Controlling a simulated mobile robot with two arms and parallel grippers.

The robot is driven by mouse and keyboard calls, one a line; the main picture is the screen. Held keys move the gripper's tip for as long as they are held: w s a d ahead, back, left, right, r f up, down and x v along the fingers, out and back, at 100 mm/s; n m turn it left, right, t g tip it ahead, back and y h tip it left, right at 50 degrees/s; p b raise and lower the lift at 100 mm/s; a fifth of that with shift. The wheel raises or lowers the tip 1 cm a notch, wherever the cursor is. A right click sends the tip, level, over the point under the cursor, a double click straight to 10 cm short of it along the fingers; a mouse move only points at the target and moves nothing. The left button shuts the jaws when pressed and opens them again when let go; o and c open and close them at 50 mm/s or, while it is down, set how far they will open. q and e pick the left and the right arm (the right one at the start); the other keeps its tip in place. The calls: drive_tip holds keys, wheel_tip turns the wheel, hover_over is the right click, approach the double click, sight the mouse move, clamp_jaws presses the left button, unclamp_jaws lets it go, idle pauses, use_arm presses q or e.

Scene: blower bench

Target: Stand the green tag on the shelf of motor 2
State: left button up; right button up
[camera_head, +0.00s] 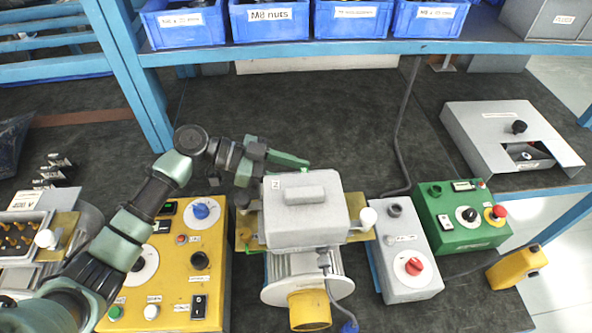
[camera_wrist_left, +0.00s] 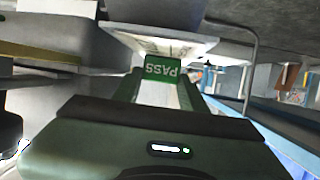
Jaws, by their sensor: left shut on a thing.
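The green tag (camera_wrist_left: 161,70) reads PASS, upside down in the left wrist view. It sits between the fingertips of my left gripper (camera_head: 285,159), which is shut on it. In the head view the gripper is just behind the grey terminal box of motor 2 (camera_head: 305,222), near its far left corner. In the left wrist view a pale plate (camera_wrist_left: 165,42) lies just beyond the tag; I cannot tell whether this is the shelf or whether the tag touches it. My right gripper is not in view.
A yellow control box (camera_head: 175,262) stands left of motor 2. A grey switch box (camera_head: 408,262) and a green control box (camera_head: 462,215) stand to its right. Blue bins (camera_head: 270,20) line the raised rack behind. The dark bench (camera_head: 290,105) is clear behind the motor.

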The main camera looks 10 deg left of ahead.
use_arm(q)
drive_tip(key=o, duration=1.1)
drive_tip(key=shift+c, duration=0.2)
drive_tip(key=shift+r, duration=0.1)
drive_tip(key=shift+a, duration=0.3)
drive_tip(key=b+v, duration=0.4)
drive_tip(key=v, duration=0.7)
drive_tip(key=shift+a+r, duration=0.2)
